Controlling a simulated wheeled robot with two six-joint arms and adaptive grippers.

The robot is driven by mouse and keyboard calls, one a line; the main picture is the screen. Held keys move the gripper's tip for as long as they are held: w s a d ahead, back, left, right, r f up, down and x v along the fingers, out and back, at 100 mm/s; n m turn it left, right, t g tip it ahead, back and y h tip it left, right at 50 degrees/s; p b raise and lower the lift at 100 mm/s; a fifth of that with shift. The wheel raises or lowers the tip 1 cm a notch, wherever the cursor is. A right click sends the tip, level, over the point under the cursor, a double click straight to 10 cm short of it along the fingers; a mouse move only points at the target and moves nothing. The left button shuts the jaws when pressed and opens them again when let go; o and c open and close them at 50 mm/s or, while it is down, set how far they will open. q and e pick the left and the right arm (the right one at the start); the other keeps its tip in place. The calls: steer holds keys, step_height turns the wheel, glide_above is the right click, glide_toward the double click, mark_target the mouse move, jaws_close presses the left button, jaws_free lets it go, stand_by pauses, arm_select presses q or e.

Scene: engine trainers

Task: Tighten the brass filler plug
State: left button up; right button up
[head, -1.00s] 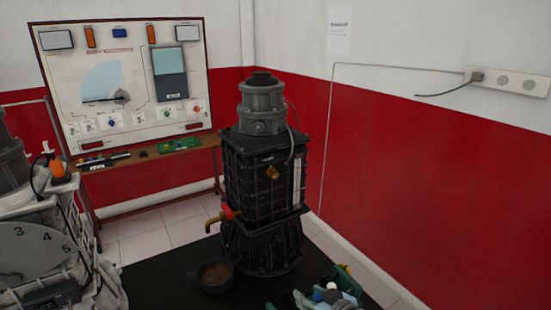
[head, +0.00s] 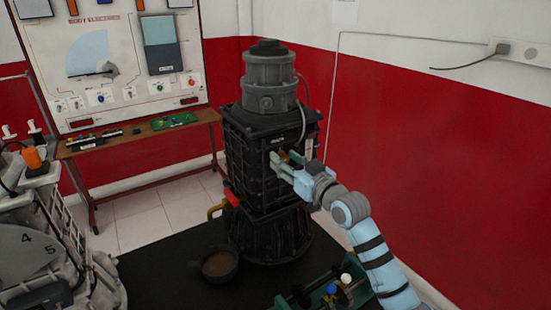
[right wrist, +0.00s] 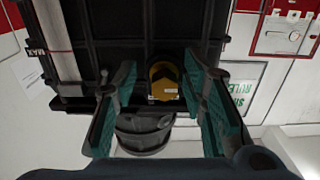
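The brass filler plug (right wrist: 163,82) sits on the front face of the black gearbox housing (head: 242,150). In the head view the plug (head: 283,157) is mostly hidden by my right gripper (head: 279,166), which is up at that face. In the right wrist view my right gripper (right wrist: 163,108) is open, with one green-padded finger on each side of the plug and a visible gap on both sides. I cannot tell whether the fingertips reach past the plug. My left gripper is not in view.
A brass tap with a red part (head: 231,199) sticks out low on the housing, above a dark pan of brown fluid (head: 219,264). A green rack with coloured knobs (head: 325,292) lies below my right arm. A grey engine trainer (head: 40,245) stands at the left.

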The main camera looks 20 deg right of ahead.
steer(key=shift+s+r, duration=0.35)
steer(key=shift+s, duration=0.1)
steer(key=shift+s+a+r, duration=0.1)
steer(key=shift+s, duration=0.1)
steer(key=shift+c, duration=0.4)
steer(key=c, duration=0.3)
steer(key=shift+w, duration=0.15)
jaws_close()
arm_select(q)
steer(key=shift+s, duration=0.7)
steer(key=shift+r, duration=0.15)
